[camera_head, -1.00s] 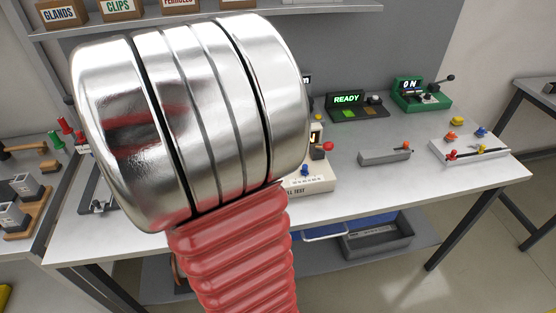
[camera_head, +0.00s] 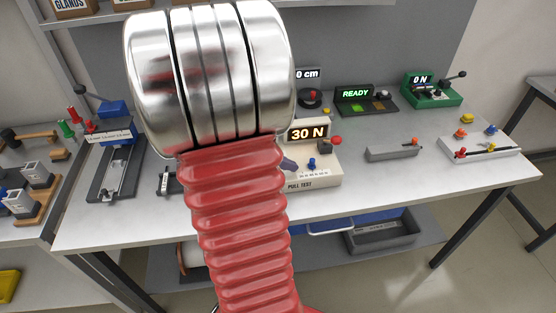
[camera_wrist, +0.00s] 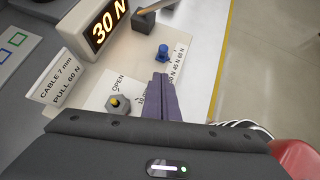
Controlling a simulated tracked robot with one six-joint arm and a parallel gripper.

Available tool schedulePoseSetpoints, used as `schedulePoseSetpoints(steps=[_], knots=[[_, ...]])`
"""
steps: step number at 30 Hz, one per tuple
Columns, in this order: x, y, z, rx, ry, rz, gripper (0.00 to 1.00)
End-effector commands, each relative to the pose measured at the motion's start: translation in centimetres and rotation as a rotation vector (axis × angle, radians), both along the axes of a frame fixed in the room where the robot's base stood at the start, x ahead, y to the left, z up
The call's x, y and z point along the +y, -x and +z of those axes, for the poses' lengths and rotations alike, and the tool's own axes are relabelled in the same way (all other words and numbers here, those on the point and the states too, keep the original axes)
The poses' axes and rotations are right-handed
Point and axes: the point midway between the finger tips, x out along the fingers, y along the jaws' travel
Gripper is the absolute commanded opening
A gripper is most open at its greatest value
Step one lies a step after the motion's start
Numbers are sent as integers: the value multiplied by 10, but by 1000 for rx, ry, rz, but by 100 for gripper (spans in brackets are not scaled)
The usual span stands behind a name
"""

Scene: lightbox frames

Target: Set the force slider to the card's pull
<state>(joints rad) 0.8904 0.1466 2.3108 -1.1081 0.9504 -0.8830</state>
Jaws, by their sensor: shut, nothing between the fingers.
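The pull-test unit (camera_head: 318,182) stands at the front of the bench, and its display (camera_head: 306,134) reads 30 N. In the wrist view the card (camera_wrist: 60,80) reads CABLE 7 mm, PULL 60 N. The blue force slider knob (camera_wrist: 163,52) stands beside a printed scale whose 30, 45 and 60 N marks show; it also shows in the head view (camera_head: 311,163). My gripper (camera_wrist: 162,80) is shut and empty, its purple fingertips just short of the knob in the wrist view. Whether they touch it I cannot tell. The fingers hide part of the scale.
A dark block (camera_wrist: 148,20) with a lever stands behind the knob. The READY box (camera_head: 362,99), a grey block (camera_head: 393,153) and a white panel (camera_head: 478,150) stand to the right.

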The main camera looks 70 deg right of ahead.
Motion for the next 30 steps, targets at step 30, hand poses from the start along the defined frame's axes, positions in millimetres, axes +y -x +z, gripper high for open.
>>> schedulePoseSetpoints(steps=[30], knots=[[-30, 28, 1, -1, 1, 9, 0]])
